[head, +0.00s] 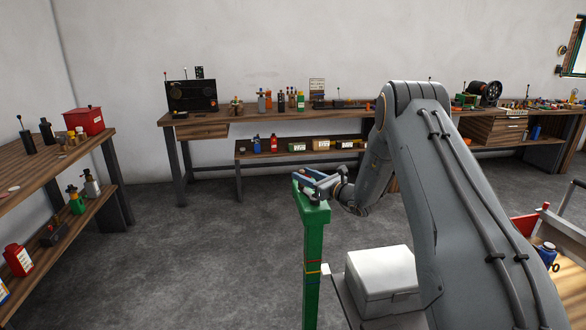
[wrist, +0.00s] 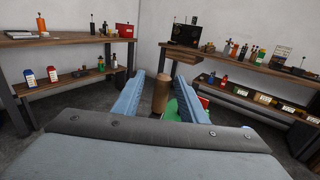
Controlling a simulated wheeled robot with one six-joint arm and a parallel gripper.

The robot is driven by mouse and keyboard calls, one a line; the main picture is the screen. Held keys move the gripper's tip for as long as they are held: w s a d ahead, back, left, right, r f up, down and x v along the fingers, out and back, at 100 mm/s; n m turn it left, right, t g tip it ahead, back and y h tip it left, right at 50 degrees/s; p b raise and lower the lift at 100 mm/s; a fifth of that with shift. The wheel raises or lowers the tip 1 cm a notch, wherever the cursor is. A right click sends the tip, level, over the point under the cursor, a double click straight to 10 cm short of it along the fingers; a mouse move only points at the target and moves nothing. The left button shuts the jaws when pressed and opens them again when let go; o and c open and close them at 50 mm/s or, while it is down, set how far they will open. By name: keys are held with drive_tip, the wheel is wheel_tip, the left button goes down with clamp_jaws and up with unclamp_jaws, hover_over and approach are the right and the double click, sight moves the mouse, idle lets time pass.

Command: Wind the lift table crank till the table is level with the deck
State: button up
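A green post (head: 312,245) stands on the floor in the middle of the head view, with red, yellow and blue bands partway down. My gripper (head: 309,186) is at its top. In the wrist view, a brown upright crank handle (wrist: 160,93) stands between the two blue fingers of my gripper (wrist: 160,88). The fingers are apart, with a narrow gap showing on each side of the handle. Green and red parts show below, to the right of the handle. The crank arm is mostly hidden. A white lidded box (head: 381,280) sits on a grey surface beside the post.
A left workbench (head: 40,160) holds a red box and bottles. A back workbench (head: 285,118) carries a black device (head: 191,97), bottles and bins. A red-sided tray (head: 527,228) is at the right. Open grey floor lies left of the post.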

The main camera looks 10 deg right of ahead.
drive_tip(key=x, duration=0.2)
drive_tip(key=p+x, duration=0.1)
drive_tip(key=x, duration=0.1)
drive_tip(key=shift+w, duration=0.5)
drive_tip(key=shift+w+a+p, duration=0.35)
drive_tip(key=shift+w, duration=0.2)
clamp_jaws()
